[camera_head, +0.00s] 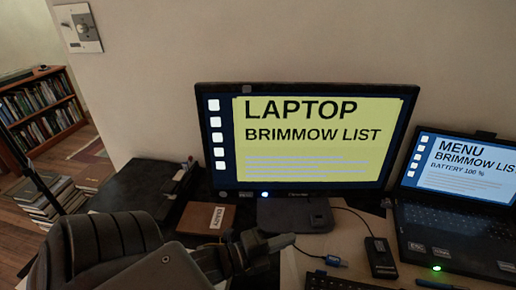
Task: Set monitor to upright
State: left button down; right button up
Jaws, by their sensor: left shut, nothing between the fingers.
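The monitor (310,192) stands on the desk in the middle of the head view, its screen lit yellow with the words "LAPTOP BRIMMOW LIST". It looks roughly upright, with a slight tilt in the picture. A light glows on its lower bezel. Its dark base (315,216) rests on the desk. My left gripper (290,240) is low in front of the monitor, near the base, shut and empty. I cannot tell whether it touches the base. My right gripper is not in view.
An open laptop (450,225) stands to the right. A small black device (381,258) and a keyboard (345,284) lie in front of the monitor. A brown book (205,218) lies left of the base. A bookshelf (42,112) and book stacks (50,198) stand at the far left.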

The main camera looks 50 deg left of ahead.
aim_at(285, 140)
jog(key=k, duration=0.4)
jog(key=z, duration=0.45)
jog(key=i, duration=0.6)
jog(key=u, duration=1.15)
